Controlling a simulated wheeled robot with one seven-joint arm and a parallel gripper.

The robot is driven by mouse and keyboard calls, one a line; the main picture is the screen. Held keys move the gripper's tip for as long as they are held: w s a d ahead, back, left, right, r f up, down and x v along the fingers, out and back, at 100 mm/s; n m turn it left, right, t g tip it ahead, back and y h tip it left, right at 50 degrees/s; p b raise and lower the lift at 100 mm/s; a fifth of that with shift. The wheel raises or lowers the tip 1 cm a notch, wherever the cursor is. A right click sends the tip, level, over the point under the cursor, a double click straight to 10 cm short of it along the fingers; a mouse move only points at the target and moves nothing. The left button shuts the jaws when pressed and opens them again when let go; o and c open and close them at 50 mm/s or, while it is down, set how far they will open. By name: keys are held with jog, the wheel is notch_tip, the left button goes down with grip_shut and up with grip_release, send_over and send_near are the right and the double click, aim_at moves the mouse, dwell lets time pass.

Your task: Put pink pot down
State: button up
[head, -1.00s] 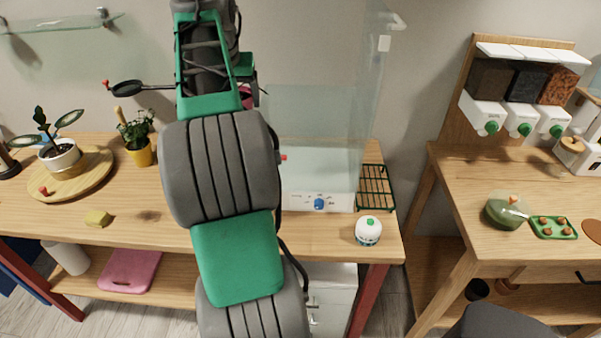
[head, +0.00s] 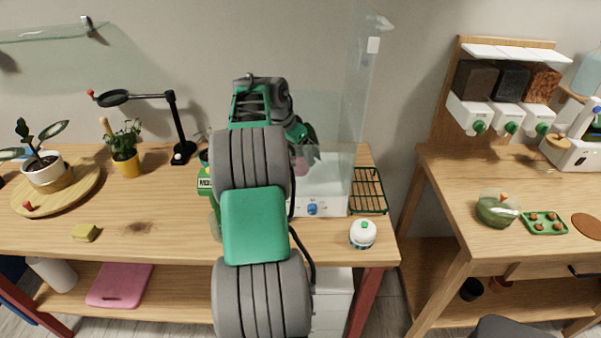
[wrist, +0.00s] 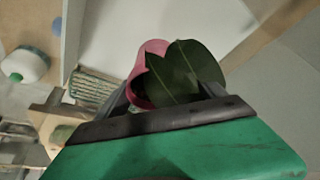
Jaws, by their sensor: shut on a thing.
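The pink pot (wrist: 150,52) is held in my gripper (wrist: 165,92), which is shut on it in the wrist view. Dark green leaves (wrist: 186,75) of its plant cover much of the pot. In the head view the pink pot (head: 301,164) shows just right of my arm, with its leaves above it. It overlaps the clear-walled case (head: 335,175) with a white base; I cannot tell whether it is inside or in front of the clear wall. My fingers are hidden by my arm there. What lies directly under the pot is not visible.
On the wooden bench (head: 130,228) stand a black lamp (head: 180,130), a yellow pot (head: 126,166), a round board (head: 85,186) with a white pot, and a yellow sponge (head: 84,233). A green rack (head: 367,192) and white jar (head: 362,234) are right of the case. The bench's front left is mostly clear.

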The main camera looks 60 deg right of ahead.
notch_tip(320, 180, down, 5)
jog(key=shift+f, duration=0.1)
jog(key=shift+f, duration=0.1)
jog(key=shift+f, duration=0.15)
jog(key=o, duration=1.9)
jog(key=shift+v, duration=4)
